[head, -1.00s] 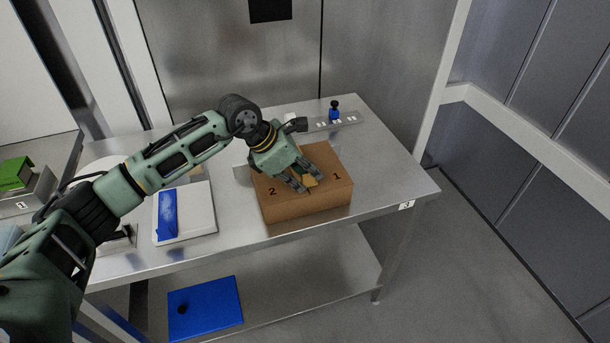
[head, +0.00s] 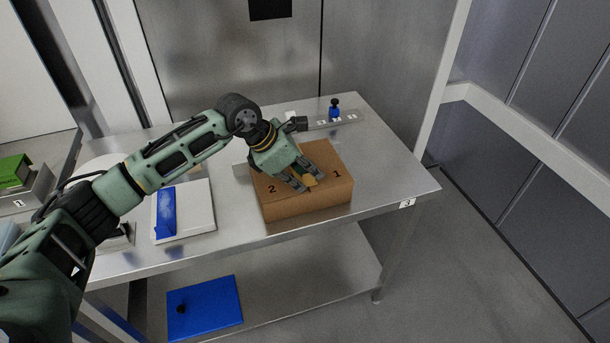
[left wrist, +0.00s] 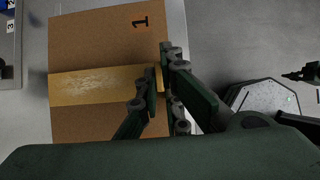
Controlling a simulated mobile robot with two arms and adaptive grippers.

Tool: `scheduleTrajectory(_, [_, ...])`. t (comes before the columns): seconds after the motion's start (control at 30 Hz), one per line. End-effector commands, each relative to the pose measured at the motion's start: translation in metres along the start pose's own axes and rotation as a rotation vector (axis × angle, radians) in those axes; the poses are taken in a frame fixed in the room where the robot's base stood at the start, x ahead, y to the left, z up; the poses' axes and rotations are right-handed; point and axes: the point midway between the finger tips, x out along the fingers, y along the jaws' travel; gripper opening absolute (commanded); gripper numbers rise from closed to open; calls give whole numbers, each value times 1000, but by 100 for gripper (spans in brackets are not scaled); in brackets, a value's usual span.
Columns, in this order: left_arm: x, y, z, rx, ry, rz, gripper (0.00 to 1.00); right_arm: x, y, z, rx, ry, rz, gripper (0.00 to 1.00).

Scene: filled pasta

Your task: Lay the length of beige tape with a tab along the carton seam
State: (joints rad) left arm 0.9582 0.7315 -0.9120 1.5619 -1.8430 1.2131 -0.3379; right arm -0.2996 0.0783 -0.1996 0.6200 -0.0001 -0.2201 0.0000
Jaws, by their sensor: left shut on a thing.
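The brown carton (head: 283,206) stands on the steel table, with 2 and 1 printed on its top. My left gripper (head: 313,186) is over the carton top, its fingers pointing down and towards the front edge. It is shut on the beige tape (head: 310,181), which shows between the fingers. In the left wrist view the tape (left wrist: 95,86) runs as a straight band across the middle of the carton top (left wrist: 95,40), up to my fingers (left wrist: 160,76). Whether it touches the carton all along is unclear. The seam and the tab cannot be made out.
The steel table (head: 395,180) is clear to the right of the carton. A white board (head: 199,212) with a blue piece (head: 167,213) lies to the left. A blue bottle with a black top (head: 334,110) stands behind, by a metal strip (head: 347,120) with white labels.

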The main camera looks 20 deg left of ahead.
Motion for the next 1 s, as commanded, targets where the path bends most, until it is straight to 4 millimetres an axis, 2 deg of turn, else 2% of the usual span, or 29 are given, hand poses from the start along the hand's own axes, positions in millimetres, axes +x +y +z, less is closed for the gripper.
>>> scheduleTrajectory(0.1, [-1,0,0,0,0,0,0,0,0,0,0,0,0,0])
scheduleTrajectory(0.13, [-1,0,0,0,0,1,8,0,0,0,0,0,0,0])
scheduleTrajectory(0.37, [-1,0,0,0,0,1,27,0,0,0,0,0,0,0])
scheduleTrajectory(0.67, [-2,0,0,0,0,1,27,0,4,2,-3,-2,4,0])
scheduleTrajectory(0.83, [-19,2,0,0,0,4,27,0,3,1,-2,-2,3,0])
scheduleTrajectory(1.0, [-55,2,0,1,-1,5,27,0,2,1,-1,-1,2,0])
